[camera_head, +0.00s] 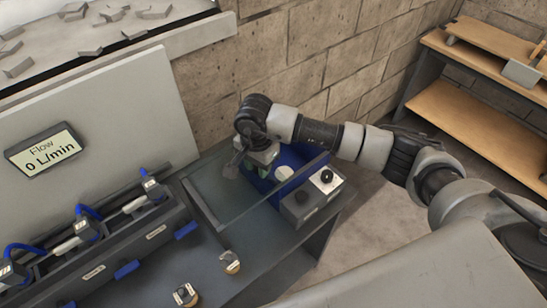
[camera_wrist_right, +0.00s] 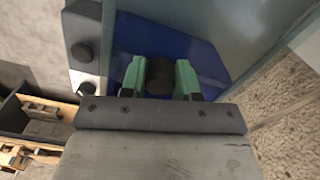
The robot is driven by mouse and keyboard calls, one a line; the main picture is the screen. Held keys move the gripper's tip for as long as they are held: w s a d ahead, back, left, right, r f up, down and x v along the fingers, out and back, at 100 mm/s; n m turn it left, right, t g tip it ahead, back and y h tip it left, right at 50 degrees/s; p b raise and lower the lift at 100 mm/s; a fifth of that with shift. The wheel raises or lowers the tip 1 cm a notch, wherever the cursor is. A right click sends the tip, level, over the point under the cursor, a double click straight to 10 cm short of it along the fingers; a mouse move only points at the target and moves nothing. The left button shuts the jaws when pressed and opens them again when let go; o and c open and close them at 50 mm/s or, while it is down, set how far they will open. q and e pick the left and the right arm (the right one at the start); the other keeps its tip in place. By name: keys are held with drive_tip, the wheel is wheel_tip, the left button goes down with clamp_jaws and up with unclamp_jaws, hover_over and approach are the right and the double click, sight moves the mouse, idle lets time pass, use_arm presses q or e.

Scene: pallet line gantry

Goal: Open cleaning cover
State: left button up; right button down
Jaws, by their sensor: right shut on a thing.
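The cleaning cover appears to be the clear, dark-edged panel (camera_head: 212,200) on the bench, beside and partly over a blue unit (camera_head: 287,160). I cannot tell how far it is raised. My right gripper (camera_head: 257,160) reaches down at the blue unit and is partly hidden by its own wrist. In the right wrist view, its green fingers (camera_wrist_right: 160,78) are shut on a black round knob (camera_wrist_right: 160,73). The blue surface (camera_wrist_right: 205,55) and a grey-green panel (camera_wrist_right: 215,20) lie behind them. My left gripper is not in view.
A grey control box (camera_head: 312,196) with a black knob stands right of the blue unit. Hoses and valves line a dark rack (camera_head: 105,250) at left. A flow display (camera_head: 43,149) reads 0 L/min. Wooden shelves (camera_head: 480,115) stand at right; a brick wall is behind.

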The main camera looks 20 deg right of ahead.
drive_tip(key=shift+s+a, duration=0.25)
drive_tip(key=shift+a, duration=0.45)
drive_tip(key=shift+d, duration=0.1)
drive_tip(key=c, duration=0.8)
unclamp_jaws()
wheel_tip(320, 180, up, 11)
drive_tip(key=b, duration=0.3)
